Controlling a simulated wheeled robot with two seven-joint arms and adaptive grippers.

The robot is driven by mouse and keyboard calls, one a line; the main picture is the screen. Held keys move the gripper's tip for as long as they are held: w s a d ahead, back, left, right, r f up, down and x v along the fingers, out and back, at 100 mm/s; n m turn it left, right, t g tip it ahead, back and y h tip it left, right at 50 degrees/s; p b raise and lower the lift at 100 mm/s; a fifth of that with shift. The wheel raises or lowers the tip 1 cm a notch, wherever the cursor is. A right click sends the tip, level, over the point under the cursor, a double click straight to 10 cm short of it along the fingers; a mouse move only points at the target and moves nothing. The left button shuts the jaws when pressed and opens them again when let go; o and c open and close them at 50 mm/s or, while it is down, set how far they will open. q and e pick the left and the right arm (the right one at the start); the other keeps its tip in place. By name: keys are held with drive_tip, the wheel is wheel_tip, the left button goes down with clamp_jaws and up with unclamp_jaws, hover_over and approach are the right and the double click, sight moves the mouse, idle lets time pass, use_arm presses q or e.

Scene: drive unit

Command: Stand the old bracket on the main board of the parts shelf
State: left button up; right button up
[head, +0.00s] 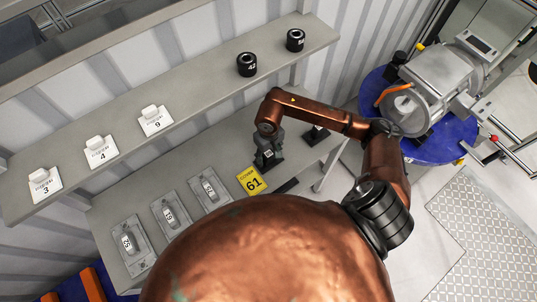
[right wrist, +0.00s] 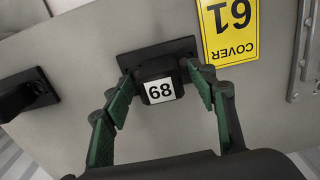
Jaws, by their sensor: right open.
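A dark bracket-like part with a white label 68 (right wrist: 160,92) stands on its flat black base on the grey lower board (right wrist: 75,105) of the shelf. It also shows in the head view (head: 268,160), below my right gripper (head: 268,148). In the right wrist view my right gripper (right wrist: 164,84) is open, with its green-padded fingers on either side of the part. I cannot tell whether the pads touch it. A similar black part (right wrist: 22,95) stands apart at the left there; it also shows in the head view (head: 316,135). My left gripper is not in view.
Several grey numbered parts (head: 170,216) lie farther left. The upper board (head: 200,97) carries white numbered parts (head: 101,151) and black rings (head: 247,65). A machine (head: 440,85) stands on blue at right.

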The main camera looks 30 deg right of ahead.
sight(269, 154)
wheel_tip(269, 154, up, 12)
drive_tip(key=shift+r, duration=0.15)
idle(0.5)
